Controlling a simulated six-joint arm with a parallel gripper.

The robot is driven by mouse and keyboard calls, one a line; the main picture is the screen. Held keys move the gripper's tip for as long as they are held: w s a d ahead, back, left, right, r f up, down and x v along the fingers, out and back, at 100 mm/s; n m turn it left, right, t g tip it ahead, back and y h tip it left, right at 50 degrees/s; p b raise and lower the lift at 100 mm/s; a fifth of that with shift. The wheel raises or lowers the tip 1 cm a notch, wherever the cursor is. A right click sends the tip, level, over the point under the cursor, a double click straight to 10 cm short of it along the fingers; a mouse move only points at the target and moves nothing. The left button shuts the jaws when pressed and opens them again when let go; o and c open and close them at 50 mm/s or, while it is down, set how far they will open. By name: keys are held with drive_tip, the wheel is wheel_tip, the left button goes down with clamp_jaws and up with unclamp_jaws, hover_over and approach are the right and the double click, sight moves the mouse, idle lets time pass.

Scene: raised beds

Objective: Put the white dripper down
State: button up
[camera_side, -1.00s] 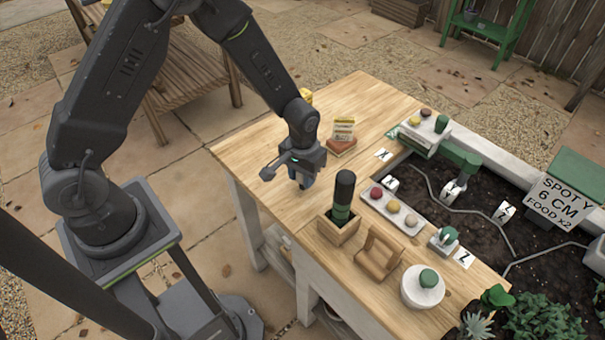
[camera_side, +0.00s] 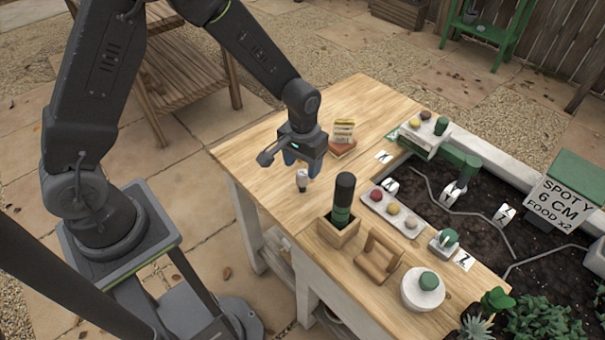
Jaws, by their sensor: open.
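The gripper is open and does not grip the dripper. Whether a finger still brushes its top cannot be told from this angle.
To the right stand a wooden box with a dark green-banded bottle (camera_side: 343,197), a tray of coloured knobs (camera_side: 391,214), a wooden holder (camera_side: 379,255) and a white round pot (camera_side: 422,290). A seed-packet stand (camera_side: 343,140) is behind. The tabletop left of the gripper is clear.

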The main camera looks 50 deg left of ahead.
wheel_tip(320, 180, up, 7)
wheel_tip(320, 180, up, 12)
drive_tip(key=f+m+t, duration=0.1)
drive_tip(key=t, duration=0.1)
hover_over(302, 173)
drive_tip(key=s+a, duration=0.2)
drive_tip(key=s, duration=0.5)
drive_tip(key=s+a+r+m+t, duration=0.1)
drive_tip(key=s+r+t, duration=0.2)
drive_tip(key=s+r, duration=0.3)
drive_tip(key=s, duration=0.5)
drive_tip(key=shift+s+a+m+t, duration=0.3)
